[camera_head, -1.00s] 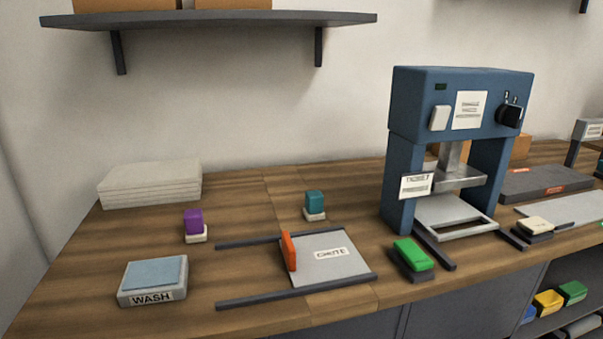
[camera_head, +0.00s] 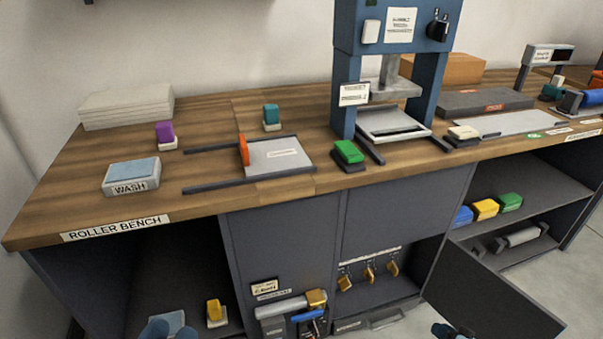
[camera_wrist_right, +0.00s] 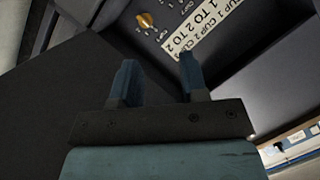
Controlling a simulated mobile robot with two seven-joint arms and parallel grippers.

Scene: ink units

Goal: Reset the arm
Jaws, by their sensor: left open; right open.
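My left gripper (camera_head: 170,329) shows only in part at the bottom edge of the head view, in front of the open lower bay on the left. It is open. My right gripper (camera_head: 452,331) is also cut off at the bottom edge, close to the open dark door. In the right wrist view its two blue fingers (camera_wrist_right: 157,82) are apart with nothing between them. Behind them are a dark panel with a white cup label (camera_wrist_right: 208,30) and a brass hook (camera_wrist_right: 146,20).
The wooden bench (camera_head: 60,205) holds a wash tray (camera_head: 132,188), a chute plate (camera_head: 277,156), a green block (camera_head: 349,152) and a blue press (camera_head: 344,75). An open dark door (camera_head: 490,300) juts out at the lower right. Grey floor (camera_head: 545,262) is clear beyond it.

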